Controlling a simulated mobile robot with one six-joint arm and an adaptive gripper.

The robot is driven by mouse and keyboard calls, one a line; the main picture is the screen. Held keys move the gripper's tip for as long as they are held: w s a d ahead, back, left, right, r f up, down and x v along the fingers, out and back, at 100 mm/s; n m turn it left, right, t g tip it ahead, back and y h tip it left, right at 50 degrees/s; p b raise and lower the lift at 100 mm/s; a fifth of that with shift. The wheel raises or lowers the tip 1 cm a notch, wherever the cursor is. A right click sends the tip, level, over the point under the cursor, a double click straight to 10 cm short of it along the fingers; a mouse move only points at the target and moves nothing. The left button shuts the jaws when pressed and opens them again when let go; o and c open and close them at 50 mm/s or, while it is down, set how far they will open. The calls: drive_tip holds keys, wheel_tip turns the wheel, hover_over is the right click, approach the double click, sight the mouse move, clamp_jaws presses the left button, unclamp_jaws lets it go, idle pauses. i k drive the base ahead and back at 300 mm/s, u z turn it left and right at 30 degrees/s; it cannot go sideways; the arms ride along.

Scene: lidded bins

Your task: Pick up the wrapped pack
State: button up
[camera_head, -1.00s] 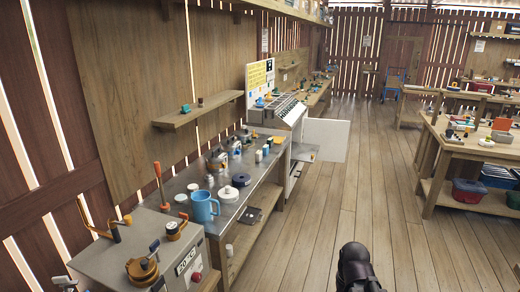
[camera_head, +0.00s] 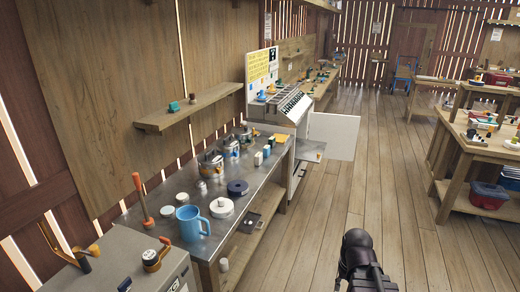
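I cannot pick out a wrapped pack for sure in the head view; the small items on the benches are too small or unclear to tell. A black rounded part of my own arm stands at the bottom centre, over the floor. No gripper fingers show, so I cannot see whether my gripper holds anything.
A metal-topped bench (camera_head: 158,199) on the left bears a blue mug (camera_head: 188,222), pots and lids. Beyond it, a white cabinet door (camera_head: 333,135) stands open into the aisle. A wooden table (camera_head: 478,151) stands right, with bins below. The plank floor (camera_head: 385,190) between is clear.

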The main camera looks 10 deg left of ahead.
sight(271, 141)
drive_tip(key=u, duration=0.05)
drive_tip(key=i, duration=1.15)
drive_tip(key=u, duration=0.45)
